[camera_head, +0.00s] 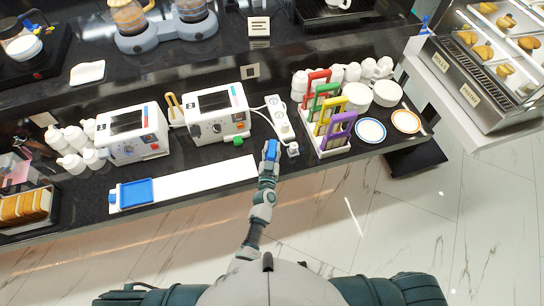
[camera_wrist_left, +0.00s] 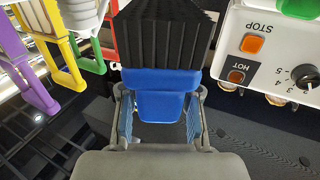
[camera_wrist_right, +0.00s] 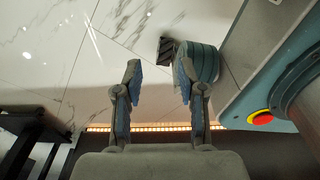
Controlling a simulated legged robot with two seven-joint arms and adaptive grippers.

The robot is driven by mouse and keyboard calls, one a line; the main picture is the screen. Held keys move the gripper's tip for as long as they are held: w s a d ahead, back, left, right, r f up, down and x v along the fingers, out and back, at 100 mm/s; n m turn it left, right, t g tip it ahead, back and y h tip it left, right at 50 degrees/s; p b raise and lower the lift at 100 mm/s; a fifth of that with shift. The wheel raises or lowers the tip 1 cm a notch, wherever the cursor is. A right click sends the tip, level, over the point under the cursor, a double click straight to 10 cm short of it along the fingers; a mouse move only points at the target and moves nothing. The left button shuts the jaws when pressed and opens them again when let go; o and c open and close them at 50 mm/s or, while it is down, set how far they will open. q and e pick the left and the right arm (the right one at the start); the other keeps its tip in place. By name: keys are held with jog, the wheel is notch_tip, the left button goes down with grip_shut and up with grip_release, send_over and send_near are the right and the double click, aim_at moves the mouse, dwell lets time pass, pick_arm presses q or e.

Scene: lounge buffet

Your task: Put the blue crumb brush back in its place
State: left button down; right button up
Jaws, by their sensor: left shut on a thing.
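The blue crumb brush (camera_head: 271,149) is in my left gripper (camera_head: 269,160), at the front edge of the dark counter. In the left wrist view the brush (camera_wrist_left: 160,80) shows a blue body with black bristles (camera_wrist_left: 165,40) pointing away, and the left gripper (camera_wrist_left: 160,122) is shut on its blue part. A blue tray-like piece, perhaps a dustpan (camera_head: 136,191), lies on a long white board (camera_head: 205,184) to the left. My right gripper (camera_wrist_right: 160,76) is open and empty, with floor behind it.
Two white toasters (camera_head: 216,113) stand behind the board. A white power strip (camera_head: 279,117) lies just behind the brush. A rack with red, green, yellow and purple frames (camera_head: 341,127) stands to the right, beside plates (camera_head: 371,130). White bottles (camera_head: 76,138) stand at the left.

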pick_arm(q)
notch_tip(320, 180, down, 3)
jog(key=b, duration=0.3)
jog(key=shift+w+r, duration=0.1)
jog(key=shift+r, duration=0.05)
jog(key=shift+f+b, duration=0.35)
jog(key=shift+a+f, duration=0.1)
pick_arm(e)
jog(key=f, duration=0.1)
jog(key=w+f, duration=0.1)
jog(key=f, duration=0.1)
jog(key=shift+w+a, duration=0.25)
jog(key=shift+w, duration=0.15)
pick_arm(q)
jog(key=c, duration=0.8)
grip_release()
pick_arm(e)
jog(key=shift+w, duration=0.1)
